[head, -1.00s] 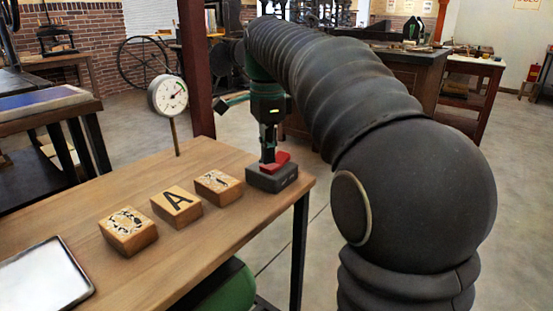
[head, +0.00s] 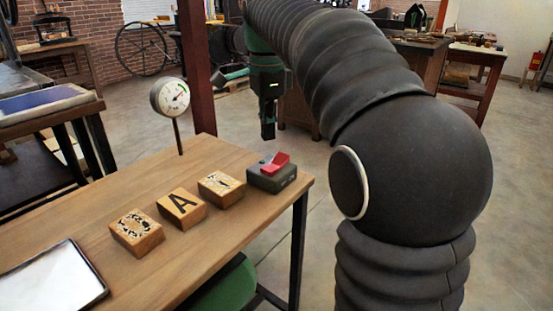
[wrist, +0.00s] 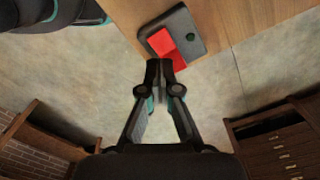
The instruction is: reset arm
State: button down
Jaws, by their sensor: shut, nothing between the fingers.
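My gripper (head: 268,130) is shut and empty, pointing down beyond the table's far right corner. It is above and behind the dark grey box with a red lever (head: 272,174), apart from it. In the wrist view my gripper (wrist: 166,68) shows with its fingertips together, just below the box (wrist: 186,32) and its red lever (wrist: 163,42) in the picture. The red lever is tilted up at one end.
The wooden table (head: 90,210) holds several printing blocks, one with a letter A (head: 182,208), a white tray (head: 50,282) and a dial gauge on a post (head: 170,97). A dark red column (head: 197,70) stands behind. A green stool (head: 222,290) is under the table. Open floor lies to the right.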

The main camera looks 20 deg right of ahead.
jog(key=shift+r, duration=0.1)
jog(key=shift+s, duration=0.3)
jog(key=s+f+n+t, duration=0.2)
jog(key=s+f+n, duration=0.6)
jog(key=s, duration=0.3)
jog(key=s+f+n+t, duration=0.3)
jog(key=s+f+n, duration=0.5)
jog(key=s, duration=0.3)
jog(key=shift+s+f+n+t, duration=0.2)
jog(key=shift+f+n+t, duration=0.15)
jog(key=shift+f, duration=0.2)
jog(key=shift+d, duration=0.1)
